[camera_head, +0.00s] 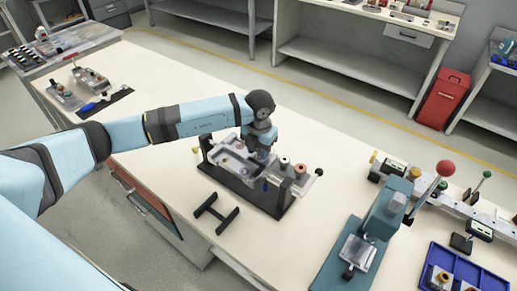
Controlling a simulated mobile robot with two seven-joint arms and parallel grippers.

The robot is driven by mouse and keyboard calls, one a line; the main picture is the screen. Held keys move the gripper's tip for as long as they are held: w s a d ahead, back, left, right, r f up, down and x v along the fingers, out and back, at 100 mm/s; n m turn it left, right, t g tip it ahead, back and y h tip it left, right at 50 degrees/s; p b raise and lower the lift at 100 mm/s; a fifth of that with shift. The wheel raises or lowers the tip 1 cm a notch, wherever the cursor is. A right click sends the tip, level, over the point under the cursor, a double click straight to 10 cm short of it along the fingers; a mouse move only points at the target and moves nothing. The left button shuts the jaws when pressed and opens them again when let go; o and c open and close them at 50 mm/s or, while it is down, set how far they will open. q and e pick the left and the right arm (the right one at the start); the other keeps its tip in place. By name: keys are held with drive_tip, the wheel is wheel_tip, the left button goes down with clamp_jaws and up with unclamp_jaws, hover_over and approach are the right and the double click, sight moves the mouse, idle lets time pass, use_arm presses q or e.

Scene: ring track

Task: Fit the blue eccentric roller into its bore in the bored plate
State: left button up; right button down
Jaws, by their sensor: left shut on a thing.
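The bored plate (236,168) is a light grey plate in a dark fixture in the middle of the light bench. My left gripper (263,155) points down over the plate's far right part. It is shut on a small piece, taken to be the blue eccentric roller, which the fingers mostly hide. I cannot tell whether this piece touches the plate. A small dark blue spot (264,185) shows near the plate's right end, too small to make out. My right gripper is not in view.
A dark H-shaped stand (216,213) lies in front. A teal press (370,235), a blue tray (462,268) and a rail with a red ball knob (445,168) fill the right.

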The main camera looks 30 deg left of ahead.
use_arm(q)
drive_tip(key=shift+f+b, duration=0.55)
drive_tip(key=shift+f, duration=0.05)
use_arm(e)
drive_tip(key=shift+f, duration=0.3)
use_arm(q)
drive_tip(key=shift+r, duration=0.15)
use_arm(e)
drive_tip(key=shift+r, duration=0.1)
use_arm(q)
drive_tip(key=shift+r, duration=0.25)
drive_tip(key=shift+s+a+r, duration=0.1)
idle(1.8)
drive_tip(key=shift+f+b, duration=0.45)
drive_tip(key=shift+f, duration=0.15)
drive_tip(key=o, duration=1.1)
drive_tip(key=shift+c, duration=0.2)
drive_tip(key=shift+s, duration=0.1)
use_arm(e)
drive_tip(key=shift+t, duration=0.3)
